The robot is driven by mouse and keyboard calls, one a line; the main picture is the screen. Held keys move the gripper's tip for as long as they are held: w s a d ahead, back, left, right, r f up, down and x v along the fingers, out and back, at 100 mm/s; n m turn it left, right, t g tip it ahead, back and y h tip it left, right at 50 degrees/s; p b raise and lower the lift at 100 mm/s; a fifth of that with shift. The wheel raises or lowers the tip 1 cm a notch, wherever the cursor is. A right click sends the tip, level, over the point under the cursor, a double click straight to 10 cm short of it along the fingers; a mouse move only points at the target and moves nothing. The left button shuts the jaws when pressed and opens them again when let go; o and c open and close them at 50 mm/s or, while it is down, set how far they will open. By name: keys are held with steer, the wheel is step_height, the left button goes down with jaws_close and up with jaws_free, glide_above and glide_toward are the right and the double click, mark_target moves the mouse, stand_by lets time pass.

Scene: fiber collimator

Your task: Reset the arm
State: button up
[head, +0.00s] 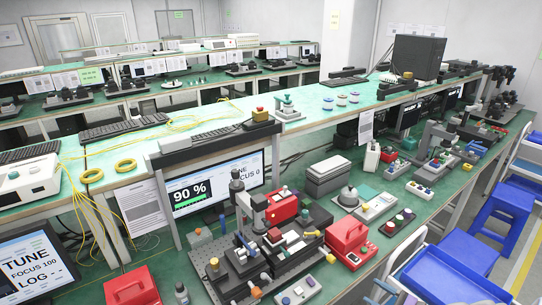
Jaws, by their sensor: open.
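My gripper and arm do not show in the head view. The fiber collimator setup appears to be the black breadboard (215,282) on the near green bench, carrying stacked dark stages and an upright grey column with a round top (237,186). A monitor (215,185) behind it reads "90 %" with a green bar. Another screen (38,265) at lower left reads "TUNE", "FOCUS 100" and "LOG". The fine parts on the breadboard are too small to tell apart.
Red boxes (349,240) and (132,287) stand beside the setup. A small control panel (298,291) lies in front. A raised shelf (140,145) with yellow cables runs behind. Blue stools (497,214) and a blue bin (440,275) occupy the right.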

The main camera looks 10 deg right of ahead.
steer(key=w+a+r+n+g+y, duration=0.4)
steer(key=w+a+r+n, duration=0.1)
steer(key=a+r, duration=0.35)
steer(key=s+a+r+n+g, duration=0.3)
steer(key=a+r+n+g, duration=0.3)
steer(key=a, duration=0.5)
steer(key=s+a+r+n+g, duration=0.2)
steer(key=a+r+n+g, duration=0.35)
steer(key=a, duration=0.55)
steer(key=s+a+r+n+g+h, duration=0.4)
steer(key=s+a+h, duration=0.3)
steer(key=s, duration=0.6)
steer(key=s+d+n+t+h, duration=0.1)
steer(key=s+d+h, duration=0.2)
steer(key=s, duration=0.3)
steer(key=s+d+n+t+h, duration=0.1)
steer(key=s+d+n+h, duration=0.1)
steer(key=s+d+h, duration=0.2)
steer(key=s+h, duration=0.1)
steer(key=s, duration=0.2)
steer(key=shift+t, duration=0.35)
